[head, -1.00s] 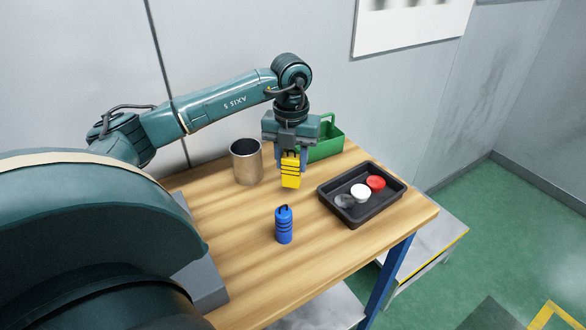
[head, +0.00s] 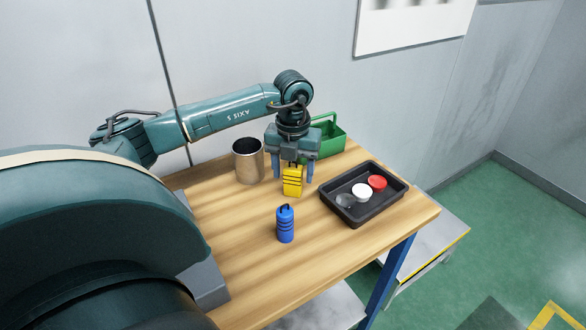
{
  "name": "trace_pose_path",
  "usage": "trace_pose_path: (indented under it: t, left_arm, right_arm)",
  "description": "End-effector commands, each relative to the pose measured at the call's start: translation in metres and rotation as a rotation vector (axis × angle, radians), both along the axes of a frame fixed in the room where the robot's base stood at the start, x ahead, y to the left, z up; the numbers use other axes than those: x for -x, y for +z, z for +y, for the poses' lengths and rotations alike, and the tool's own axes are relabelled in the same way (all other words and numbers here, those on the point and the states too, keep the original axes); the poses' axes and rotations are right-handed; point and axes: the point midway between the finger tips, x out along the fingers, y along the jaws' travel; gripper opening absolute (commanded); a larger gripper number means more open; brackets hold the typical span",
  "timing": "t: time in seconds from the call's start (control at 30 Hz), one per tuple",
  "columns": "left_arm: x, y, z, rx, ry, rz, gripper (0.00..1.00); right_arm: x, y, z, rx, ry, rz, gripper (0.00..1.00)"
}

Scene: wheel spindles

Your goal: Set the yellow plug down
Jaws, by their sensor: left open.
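The yellow plug (head: 292,182), a block with dark bands, stands upright on the wooden table (head: 245,265), between the metal cup and the black tray. My left gripper (head: 295,176) is right at the plug, coming down from above. Its jaws are open, with one finger showing to the right of the plug and a gap between them. My right gripper does not show.
A blue plug (head: 285,225) stands in front of the yellow one. A metal cup (head: 249,163) is to the left. A black tray (head: 372,219) with a red, a white and a grey round piece is to the right. A green caddy (head: 329,139) stands behind.

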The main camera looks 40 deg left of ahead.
Motion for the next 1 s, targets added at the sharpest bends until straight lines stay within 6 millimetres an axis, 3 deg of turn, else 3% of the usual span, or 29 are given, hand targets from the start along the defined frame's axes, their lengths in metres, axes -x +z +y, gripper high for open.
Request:
trace_pose_path:
  t: [0.23,0.7,1.0]
  left_arm:
    - [-0.001,0.015,0.000,0.000,0.000,-0.004,0.59]
    - [-0.001,0.107,0.000,0.001,-0.001,-0.004,0.59]
    - [0.000,0.123,0.000,0.000,0.000,0.001,0.59]
  right_arm:
    - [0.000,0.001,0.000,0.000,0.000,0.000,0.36]
    - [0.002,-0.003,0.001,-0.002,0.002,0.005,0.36]
    - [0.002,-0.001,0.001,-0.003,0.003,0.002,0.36]
